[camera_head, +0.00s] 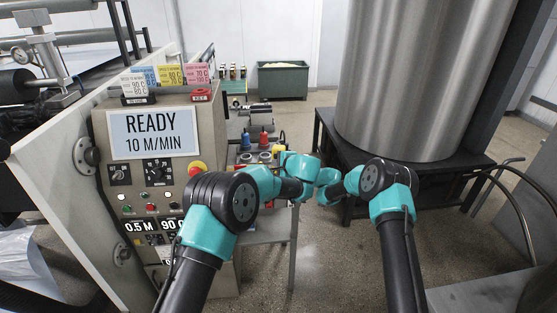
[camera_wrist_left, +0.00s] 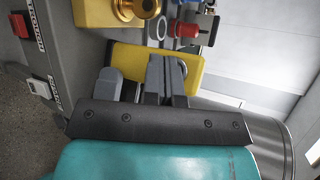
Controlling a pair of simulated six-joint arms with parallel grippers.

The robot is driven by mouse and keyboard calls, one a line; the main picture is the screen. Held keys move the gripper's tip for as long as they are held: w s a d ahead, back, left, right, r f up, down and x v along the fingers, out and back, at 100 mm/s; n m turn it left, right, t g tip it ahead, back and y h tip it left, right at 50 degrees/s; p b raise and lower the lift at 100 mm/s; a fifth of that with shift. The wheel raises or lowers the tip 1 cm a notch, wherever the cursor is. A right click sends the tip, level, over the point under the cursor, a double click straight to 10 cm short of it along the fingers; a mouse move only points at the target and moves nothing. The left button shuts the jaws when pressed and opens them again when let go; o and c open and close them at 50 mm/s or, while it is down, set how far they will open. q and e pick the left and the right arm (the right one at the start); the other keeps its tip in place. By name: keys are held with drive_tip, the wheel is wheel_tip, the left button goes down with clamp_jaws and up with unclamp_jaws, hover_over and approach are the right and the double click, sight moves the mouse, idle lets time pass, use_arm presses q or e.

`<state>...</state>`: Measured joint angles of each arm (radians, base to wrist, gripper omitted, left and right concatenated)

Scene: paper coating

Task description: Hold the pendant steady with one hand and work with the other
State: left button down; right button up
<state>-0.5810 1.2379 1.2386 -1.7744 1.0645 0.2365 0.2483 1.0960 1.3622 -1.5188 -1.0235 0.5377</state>
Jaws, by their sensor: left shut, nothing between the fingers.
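My left gripper (camera_wrist_left: 165,65) is shut and empty in the left wrist view. Its grey fingers overlap a yellow block (camera_wrist_left: 198,66) that may be the pendant; I cannot tell whether they touch it. In the head view my left arm reaches toward the small work table, and its fingers are hard to make out there. My right arm comes in from the right, its wrist close to my left wrist. The right gripper's fingers cannot be made out. No pendant can be identified for certain.
A control cabinet (camera_head: 150,178) with a READY screen (camera_head: 153,133) stands at the left. Red (camera_head: 263,139) and blue (camera_head: 246,140) items stand on the table. A large metal drum (camera_head: 425,80) rests on a dark stand at the right. A green bin (camera_head: 283,82) is at the back.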

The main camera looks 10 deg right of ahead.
use_arm(q)
drive_tip(key=shift+s+a, duration=0.1)
drive_tip(key=shift+s, duration=0.2)
drive_tip(key=s, duration=0.2)
drive_tip(key=s+a, duration=0.1)
drive_tip(key=s, duration=0.1)
drive_tip(key=shift+s+a, duration=0.2)
drive_tip(key=shift+s, duration=0.15)
idle(0.4)
idle(0.7)
use_arm(e)
drive_tip(key=o, duration=0.8)
drive_tip(key=shift+d, duration=0.1)
drive_tip(key=v, duration=1.1)
drive_tip(key=shift+s+d, duration=0.3)
